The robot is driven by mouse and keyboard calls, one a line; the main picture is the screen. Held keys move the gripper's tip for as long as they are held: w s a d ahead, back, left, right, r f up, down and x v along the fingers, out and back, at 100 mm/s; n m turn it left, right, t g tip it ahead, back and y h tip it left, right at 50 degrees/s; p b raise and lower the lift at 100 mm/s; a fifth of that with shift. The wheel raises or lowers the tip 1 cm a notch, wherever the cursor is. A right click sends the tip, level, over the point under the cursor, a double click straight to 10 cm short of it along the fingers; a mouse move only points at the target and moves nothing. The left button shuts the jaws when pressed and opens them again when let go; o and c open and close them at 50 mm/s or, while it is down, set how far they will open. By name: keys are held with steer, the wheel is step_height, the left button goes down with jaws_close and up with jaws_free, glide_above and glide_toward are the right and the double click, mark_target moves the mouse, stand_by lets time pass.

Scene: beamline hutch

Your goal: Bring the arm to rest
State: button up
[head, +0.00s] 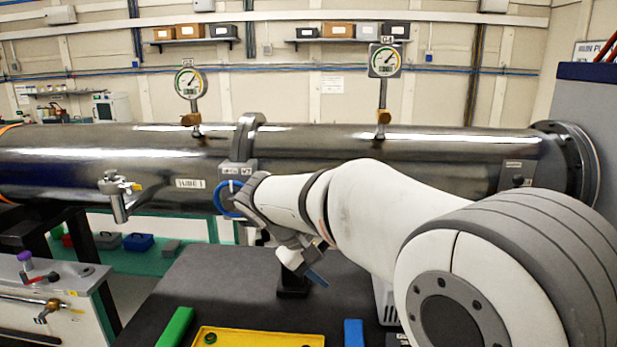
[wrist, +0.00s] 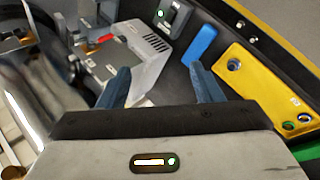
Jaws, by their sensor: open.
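My arm (head: 385,215) reaches from the lower right across the picture toward the left, in front of the long dark metal pipe. My gripper (head: 305,268) is at its far end, tilted downward above a black surface (head: 225,285). In the wrist view, my gripper (wrist: 160,85) shows two blue fingers spread apart with nothing between them. A grey vented box (wrist: 147,65) lies in view beyond the fingers. From the head view I cannot tell whether the gripper touches the pipe behind it.
The pipe (head: 90,150) runs across behind my arm, with a valve (head: 118,190) and two gauges (head: 188,82) (head: 385,60). A yellow plate (head: 255,338), a green block (head: 176,327) and a blue block (head: 353,333) lie at the near edge. A bench (head: 50,290) stands at left.

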steer(key=s+d+f+m+y, duration=0.1)
steer(key=s+d+f+y, duration=0.1)
steer(key=s, duration=0.4)
steer(key=s+d+f+m+y, duration=0.2)
steer(key=s+d+f, duration=0.1)
steer(key=s+d, duration=0.2)
steer(key=s+d+f+m+y, duration=0.2)
steer(key=s+d+f+y, duration=0.1)
steer(key=s, duration=0.6)
steer(key=shift+d+f, duration=0.25)
